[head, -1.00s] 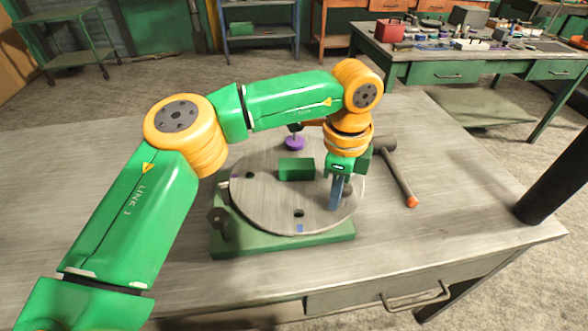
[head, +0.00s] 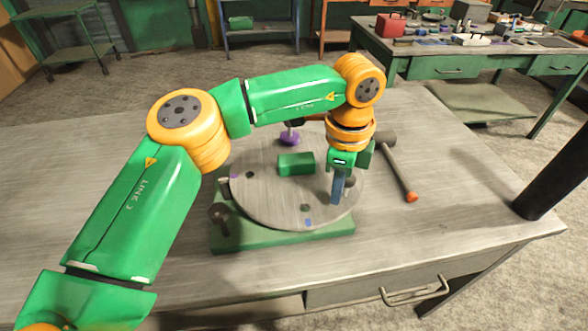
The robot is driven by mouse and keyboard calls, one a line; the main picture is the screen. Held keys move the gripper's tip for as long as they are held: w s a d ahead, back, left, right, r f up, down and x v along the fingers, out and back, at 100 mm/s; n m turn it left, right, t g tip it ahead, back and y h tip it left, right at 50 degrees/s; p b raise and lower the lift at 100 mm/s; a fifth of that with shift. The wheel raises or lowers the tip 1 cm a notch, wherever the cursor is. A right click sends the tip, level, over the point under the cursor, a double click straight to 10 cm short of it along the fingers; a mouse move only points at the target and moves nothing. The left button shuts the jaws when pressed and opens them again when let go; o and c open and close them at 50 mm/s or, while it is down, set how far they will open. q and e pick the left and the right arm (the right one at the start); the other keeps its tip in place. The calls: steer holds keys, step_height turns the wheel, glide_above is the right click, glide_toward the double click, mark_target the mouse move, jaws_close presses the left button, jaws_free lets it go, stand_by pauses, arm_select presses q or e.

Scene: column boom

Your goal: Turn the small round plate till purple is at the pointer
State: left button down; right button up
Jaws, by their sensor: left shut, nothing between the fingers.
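The round grey plate (head: 265,200) lies flat on a green base (head: 285,238) on the bench. A green block (head: 296,163) sits near its middle. A purple knob (head: 289,138) stands at the far rim, and a small blue mark (head: 308,222) is at the near rim. A dark upright piece (head: 219,213) stands at the base's front left; I cannot tell whether it is the pointer. My left gripper (head: 338,190) is shut and empty, pointing down at the plate's right part, with its tips at or close to the surface. My right gripper is not in view.
A hammer (head: 400,172) with an orange handle end lies right of the plate. The bench top (head: 470,190) is clear farther right. My left arm hides part of the bench and the far left rim. Another bench with tools stands at the back right.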

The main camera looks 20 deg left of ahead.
arm_select(q)
step_height(320, 180, up, 9)
steer(key=p, duration=0.7)
steer(key=shift+s, duration=0.1)
